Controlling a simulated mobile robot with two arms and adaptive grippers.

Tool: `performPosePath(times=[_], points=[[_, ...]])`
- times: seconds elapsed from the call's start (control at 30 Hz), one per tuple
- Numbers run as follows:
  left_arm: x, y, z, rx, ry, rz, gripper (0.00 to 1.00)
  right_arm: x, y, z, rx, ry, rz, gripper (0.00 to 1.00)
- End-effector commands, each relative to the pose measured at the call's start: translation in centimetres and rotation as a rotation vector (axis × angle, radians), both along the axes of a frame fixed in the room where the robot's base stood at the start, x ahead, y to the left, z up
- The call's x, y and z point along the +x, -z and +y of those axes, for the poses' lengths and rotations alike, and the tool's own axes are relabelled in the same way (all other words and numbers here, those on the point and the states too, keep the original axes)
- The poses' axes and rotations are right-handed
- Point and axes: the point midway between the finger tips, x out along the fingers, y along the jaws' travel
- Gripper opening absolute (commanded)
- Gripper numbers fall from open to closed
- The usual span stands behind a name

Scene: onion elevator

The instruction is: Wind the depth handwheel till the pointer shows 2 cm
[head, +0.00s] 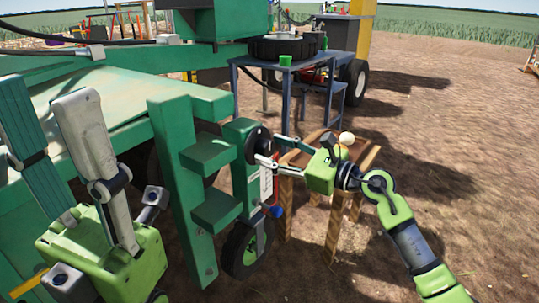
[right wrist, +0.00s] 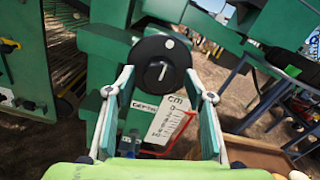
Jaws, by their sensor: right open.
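The depth handwheel (head: 258,143) is a dark disc on a green post of the machine. In the right wrist view the handwheel (right wrist: 160,62) faces me, with a pale bar at its middle and a light dot near its rim. Below it is a white scale plate (right wrist: 168,120) marked "cm", with a red edge; the pointer's reading is too small to tell. My right gripper (head: 268,150) is open in front of the wheel, its fingers to either side; contact cannot be told. My left gripper (head: 48,92) points up at the left, fingers apart and empty.
A wooden stand (head: 337,190) with a pale onion-like ball (head: 346,138) is beside my right gripper. A small wheel (head: 245,248) is below the handwheel. A blue metal table (head: 240,95) stands behind. Bare soil lies open to the right.

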Motion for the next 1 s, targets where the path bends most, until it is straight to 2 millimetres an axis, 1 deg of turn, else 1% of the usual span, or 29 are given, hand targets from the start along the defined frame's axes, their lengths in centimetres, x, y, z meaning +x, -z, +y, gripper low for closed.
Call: performPosePath(times=[0.1,0.2,0.47,0.5,0.57,0.6,0.63,0.83,1.0], points=[[-0.2,-0.1,0.0,0.001,-0.001,-0.014,0.4,0.7,0.1,1.0,0.0,0.0,0.0,0.49],[-0.3,-0.2,0.0,0.001,-0.001,-0.018,0.4,0.9,0.1,1.3,0.0,-0.001,0.002,0.49],[-0.3,-0.3,-0.1,0.001,-0.001,-0.019,0.4,1.0,0.0,1.4,0.0,0.0,0.001,0.49],[-0.3,-0.3,-0.1,0.001,-0.001,-0.019,0.4,1.0,0.0,1.4,0.0,0.0,0.001,0.44],[-0.3,-0.3,-0.1,0.001,-0.001,-0.02,0.4,1.0,0.0,1.4,0.0,0.0,0.001,0.28],[-0.3,-0.3,-0.1,0.001,-0.001,-0.02,0.4,1.0,0.0,1.4,0.0,0.0,0.001,0.18],[-0.3,-0.3,-0.1,0.001,-0.001,-0.02,0.4,1.0,0.0,1.4,0.0,0.0,0.001,0.1],[-0.3,-0.4,-0.1,0.001,-0.001,-0.02,0.4,1.0,0.0,1.4,0.001,0.0,0.003,0.1],[-0.4,-0.9,0.0,-0.001,0.001,-0.022,0.4,1.0,-0.2,1.3,0.018,0.001,0.028,0.1]])
